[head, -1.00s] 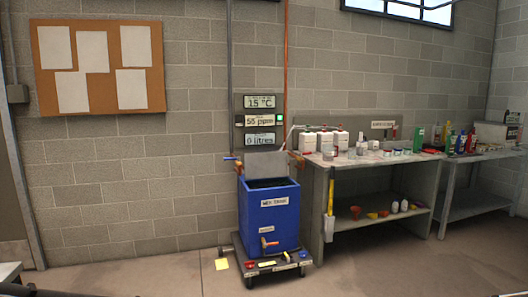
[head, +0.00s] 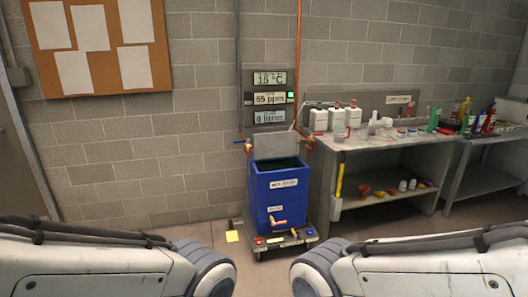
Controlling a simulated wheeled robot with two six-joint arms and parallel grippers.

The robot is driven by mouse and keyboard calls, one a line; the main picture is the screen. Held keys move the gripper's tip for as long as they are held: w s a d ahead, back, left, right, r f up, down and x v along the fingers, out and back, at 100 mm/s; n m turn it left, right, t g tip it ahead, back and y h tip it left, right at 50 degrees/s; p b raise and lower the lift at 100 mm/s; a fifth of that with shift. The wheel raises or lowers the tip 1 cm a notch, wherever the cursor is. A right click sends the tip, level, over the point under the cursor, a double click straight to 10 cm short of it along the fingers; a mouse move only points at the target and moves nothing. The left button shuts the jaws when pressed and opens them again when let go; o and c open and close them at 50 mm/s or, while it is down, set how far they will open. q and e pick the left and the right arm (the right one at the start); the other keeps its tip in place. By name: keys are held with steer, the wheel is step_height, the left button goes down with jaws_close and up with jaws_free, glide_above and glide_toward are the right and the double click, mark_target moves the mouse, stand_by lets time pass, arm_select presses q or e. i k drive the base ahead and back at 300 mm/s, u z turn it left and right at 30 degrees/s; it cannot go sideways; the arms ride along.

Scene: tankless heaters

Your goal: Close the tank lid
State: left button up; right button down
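The blue tank (head: 282,198) stands on a low wheeled cart against the block wall, ahead of me and slightly right of the middle. Its grey lid (head: 275,146) stands upright at the back of the rim, so the tank is open and its dark inside shows. A tap with an orange handle is on the tank's lower front. My two arms reach in from the left and right at the bottom of the head view, well short of the tank. Neither gripper shows in the view.
A workbench (head: 392,141) with white bottles and small containers stands right of the tank. Display panels (head: 269,98) and pipes are on the wall above it. Floor between my arms and the cart looks clear.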

mark_target(276, 144)
steer(key=u, duration=0.05)
steer(key=i, duration=3.85)
steer(key=z, duration=0.35)
